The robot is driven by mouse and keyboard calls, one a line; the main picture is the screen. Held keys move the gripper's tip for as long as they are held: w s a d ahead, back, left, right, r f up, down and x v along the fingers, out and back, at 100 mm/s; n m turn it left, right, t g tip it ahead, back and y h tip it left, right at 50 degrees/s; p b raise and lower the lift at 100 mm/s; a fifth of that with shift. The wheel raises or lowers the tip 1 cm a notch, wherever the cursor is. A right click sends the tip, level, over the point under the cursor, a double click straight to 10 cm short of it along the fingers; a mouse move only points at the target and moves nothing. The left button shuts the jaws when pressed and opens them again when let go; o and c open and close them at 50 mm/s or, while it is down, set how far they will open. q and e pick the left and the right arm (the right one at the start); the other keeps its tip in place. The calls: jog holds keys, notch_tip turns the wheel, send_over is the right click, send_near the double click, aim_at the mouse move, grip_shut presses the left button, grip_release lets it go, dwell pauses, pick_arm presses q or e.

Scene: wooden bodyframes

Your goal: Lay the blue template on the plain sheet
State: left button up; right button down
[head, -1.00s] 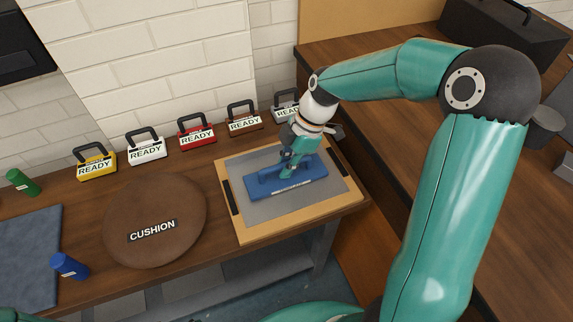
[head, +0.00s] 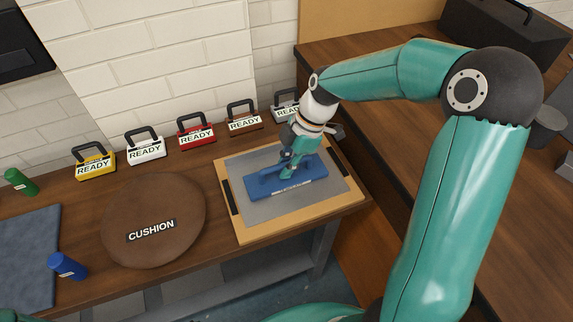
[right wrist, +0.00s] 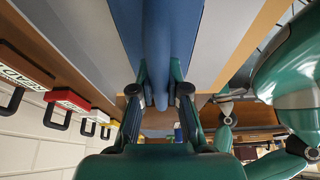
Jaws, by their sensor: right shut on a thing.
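The blue template (head: 312,179) is a flat rectangular plate with a raised grip bar and a small pale label on its front edge. It lies level over the middle of the plain grey sheet (head: 262,210), and I see no clear gap between them. The sheet lies on a light wooden board (head: 247,233) with dark side strips. My right gripper (head: 288,173) is shut on the template's grip bar from above. In the right wrist view its fingers (right wrist: 160,92) stand on both sides of the blue bar.
A round brown cushion (head: 150,205) lies left of the board. Several coloured READY boxes, one of them red (head: 197,138), stand along the wall. A blue cylinder (head: 68,266), a green cylinder (head: 21,182) and a dark blue cloth (head: 25,255) are at the far left.

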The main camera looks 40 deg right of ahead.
jog(key=c, duration=0.5)
grip_release()
jog(key=shift+r, duration=0.1)
jog(key=shift+r+p, duration=2.2)
jog(key=shift+r, duration=1.25)
